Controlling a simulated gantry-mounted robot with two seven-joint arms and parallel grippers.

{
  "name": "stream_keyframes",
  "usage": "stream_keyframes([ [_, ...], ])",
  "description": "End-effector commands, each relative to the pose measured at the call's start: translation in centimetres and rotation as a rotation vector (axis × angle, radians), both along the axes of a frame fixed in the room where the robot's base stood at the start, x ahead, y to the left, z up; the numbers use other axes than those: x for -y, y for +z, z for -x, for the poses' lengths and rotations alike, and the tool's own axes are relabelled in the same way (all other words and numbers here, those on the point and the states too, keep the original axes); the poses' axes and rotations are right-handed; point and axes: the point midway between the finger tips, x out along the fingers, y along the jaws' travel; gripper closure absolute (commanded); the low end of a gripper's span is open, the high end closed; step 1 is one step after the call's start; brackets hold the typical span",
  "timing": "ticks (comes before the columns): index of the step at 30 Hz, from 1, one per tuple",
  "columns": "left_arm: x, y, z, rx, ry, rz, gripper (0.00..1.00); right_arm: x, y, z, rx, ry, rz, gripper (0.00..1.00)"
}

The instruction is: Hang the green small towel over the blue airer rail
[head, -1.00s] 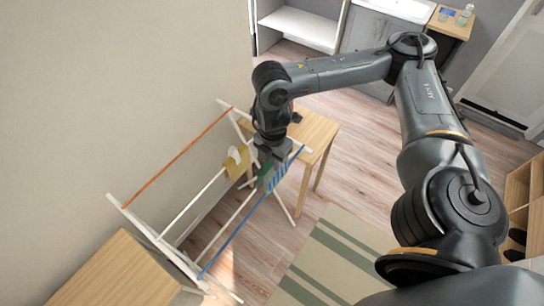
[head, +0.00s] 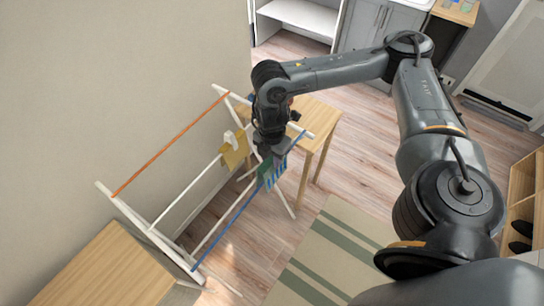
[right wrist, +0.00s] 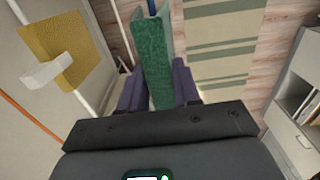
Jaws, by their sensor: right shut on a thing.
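The green small towel (head: 264,171) is at the blue airer rail (head: 235,213), near the rail's far end. In the right wrist view the towel (right wrist: 154,65) is folded, with the blue rail (right wrist: 153,5) showing between its two sides at the top. My right gripper (head: 270,152) is above the rail. Its purple fingers (right wrist: 158,88) are shut on the towel, one on each side of it. The towel's lower part is hidden in the wrist view. My left gripper is not in view.
A mustard cloth (head: 235,150) with a white clip (head: 230,138) hangs on a white rail. An orange rail (head: 170,143) runs nearest the wall. Wooden tables stand behind (head: 312,115) and in front (head: 105,275).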

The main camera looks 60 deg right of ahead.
Motion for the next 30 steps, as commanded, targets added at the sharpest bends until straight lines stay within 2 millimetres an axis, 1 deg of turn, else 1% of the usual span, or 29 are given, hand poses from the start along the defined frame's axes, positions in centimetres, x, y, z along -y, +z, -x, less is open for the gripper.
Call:
stream_keyframes([
  [1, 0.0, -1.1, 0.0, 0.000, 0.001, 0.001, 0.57, 0.0, -0.9, 0.0, 0.001, 0.000, 0.000, 1.00],
  [6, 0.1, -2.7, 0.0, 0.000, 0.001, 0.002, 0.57, 0.0, -2.4, 0.0, 0.001, 0.000, 0.000, 1.00],
  [18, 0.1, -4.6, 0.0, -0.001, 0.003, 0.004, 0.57, 0.0, -5.7, 0.0, -0.001, 0.000, 0.000, 1.00],
  [24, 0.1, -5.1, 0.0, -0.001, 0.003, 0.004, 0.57, 0.0, -6.7, 0.0, -0.001, 0.000, 0.000, 1.00],
  [30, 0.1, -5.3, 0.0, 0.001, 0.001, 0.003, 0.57, 0.0, -7.0, 0.0, 0.001, 0.000, 0.000, 1.00],
])
